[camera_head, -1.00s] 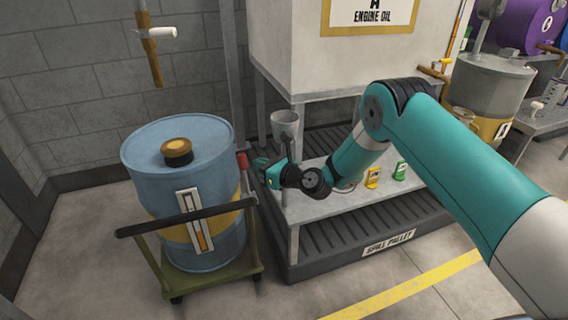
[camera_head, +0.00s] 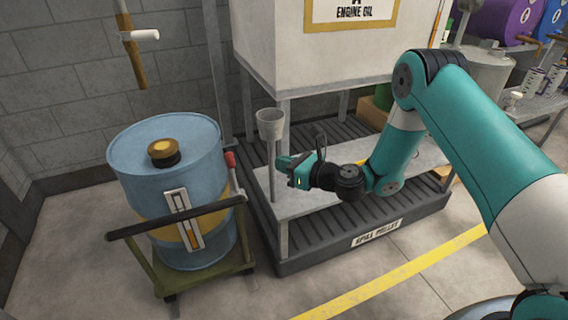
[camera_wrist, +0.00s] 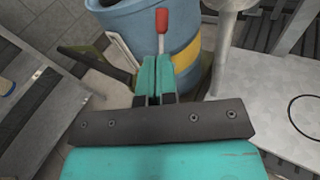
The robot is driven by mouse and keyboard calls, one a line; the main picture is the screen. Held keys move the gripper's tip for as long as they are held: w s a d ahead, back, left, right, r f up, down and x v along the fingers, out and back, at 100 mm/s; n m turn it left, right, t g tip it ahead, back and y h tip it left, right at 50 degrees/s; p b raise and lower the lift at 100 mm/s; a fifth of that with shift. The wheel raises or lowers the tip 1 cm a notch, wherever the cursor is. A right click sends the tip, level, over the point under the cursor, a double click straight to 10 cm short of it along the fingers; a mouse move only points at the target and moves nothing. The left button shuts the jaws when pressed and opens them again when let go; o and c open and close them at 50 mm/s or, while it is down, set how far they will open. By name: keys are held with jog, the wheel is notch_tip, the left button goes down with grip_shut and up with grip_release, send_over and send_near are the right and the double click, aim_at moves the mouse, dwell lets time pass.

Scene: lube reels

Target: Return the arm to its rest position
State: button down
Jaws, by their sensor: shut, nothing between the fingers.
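My gripper (camera_head: 287,168) is at the end of my teal arm, in front of the white engine oil tank's stand and above the grey shelf. It points left toward the blue drum. In the wrist view my gripper (camera_wrist: 155,82) shows its two teal fingers together with nothing between them. My arm reaches in from the right edge of the head view, bent at the elbow. A grey funnel (camera_head: 270,124) stands on a thin stem just left of my gripper, apart from it in the head view.
The engine oil tank (camera_head: 285,50) is above a dark spill pallet (camera_head: 320,252). Open floor with a yellow line (camera_head: 400,272) lies in front.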

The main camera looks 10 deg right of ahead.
jog(key=s+a+r+n+g, duration=0.35)
jog(key=s+r+n, duration=0.3)
jog(key=n, duration=0.25)
jog(key=s+a+r+n+g, duration=0.3)
jog(key=s+r+n+g, duration=0.2)
jog(key=r+n, duration=0.3)
jog(key=s+d+r+n+g+h, duration=0.1)
jog(key=s+d+r+n+h, duration=0.15)
jog(key=s+n, duration=0.45)
jog(key=s+d+r+n+g+h, duration=0.1)
jog(key=s+d+n+h, duration=0.1)
jog(key=s+d+n, duration=0.45)
jog(key=s+d+r+n+g+h, duration=0.1)
jog(key=s+r+n+h, duration=0.15)
jog(key=s+n, duration=0.45)
notch_tip(320, 180, up, 19)
jog(key=s+m+p, duration=0.2)
jog(key=p, duration=1.7)
jog(key=shift+s+p, duration=0.15)
jog(key=shift+p, duration=0.2)
